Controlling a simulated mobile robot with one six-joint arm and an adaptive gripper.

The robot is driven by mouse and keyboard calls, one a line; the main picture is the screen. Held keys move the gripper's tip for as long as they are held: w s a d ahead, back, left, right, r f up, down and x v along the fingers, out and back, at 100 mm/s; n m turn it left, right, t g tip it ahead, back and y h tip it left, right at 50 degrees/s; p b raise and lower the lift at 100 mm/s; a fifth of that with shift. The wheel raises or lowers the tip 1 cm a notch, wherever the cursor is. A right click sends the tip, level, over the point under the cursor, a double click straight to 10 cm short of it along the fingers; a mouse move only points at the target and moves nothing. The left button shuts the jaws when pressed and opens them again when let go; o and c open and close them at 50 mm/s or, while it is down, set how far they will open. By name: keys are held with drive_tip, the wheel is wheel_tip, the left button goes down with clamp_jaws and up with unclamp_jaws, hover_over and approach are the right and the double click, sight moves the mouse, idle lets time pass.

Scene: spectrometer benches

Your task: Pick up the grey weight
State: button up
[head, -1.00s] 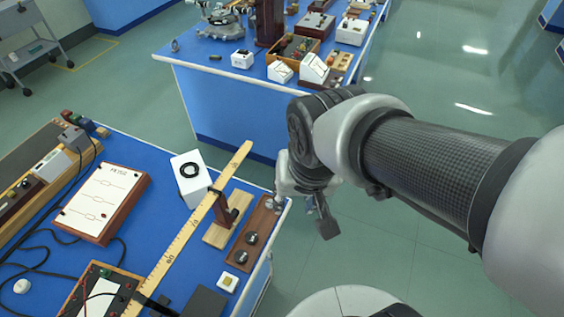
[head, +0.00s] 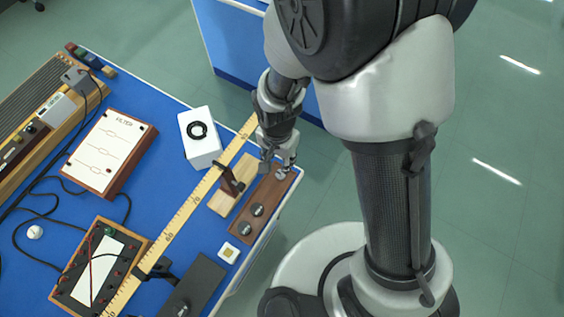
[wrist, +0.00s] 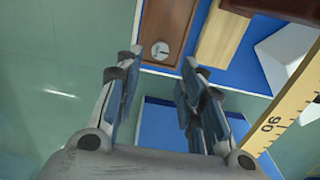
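A long brown wooden block (head: 234,240) lies near the right edge of the blue bench and bears round grey weights. Two of them, a nearer weight (head: 246,227) and a middle weight (head: 258,209), stand clear of my gripper. A third grey weight (head: 281,174) is at the block's far end, partly hidden by my gripper (head: 279,166). In the wrist view this end weight (wrist: 160,50) shows just beyond and between the fingertips of my gripper (wrist: 160,64). The fingers are spread apart with nothing between them. I cannot tell how high they are above the block.
A pale wooden stand (head: 224,199) beside the block holds a dark upright near a long yellow ruler (head: 185,212). A white box (head: 200,140) stands behind the ruler. A small white square piece (head: 228,252) lies near the block's near end.

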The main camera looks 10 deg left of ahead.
drive_tip(key=b, duration=0.2)
hover_over(279, 175)
drive_tip(key=f, duration=0.4)
drive_tip(key=s+f, duration=0.1)
drive_tip(key=f, duration=0.1)
drive_tip(key=shift+f, duration=0.2)
drive_tip(key=f, duration=0.2)
drive_tip(key=w+f+b, duration=0.1)
drive_tip(key=f, duration=0.2)
drive_tip(key=shift+f, duration=0.35)
drive_tip(key=shift+c, duration=0.2)
drive_tip(key=c, duration=0.8)
drive_tip(key=shift+r, duration=0.1)
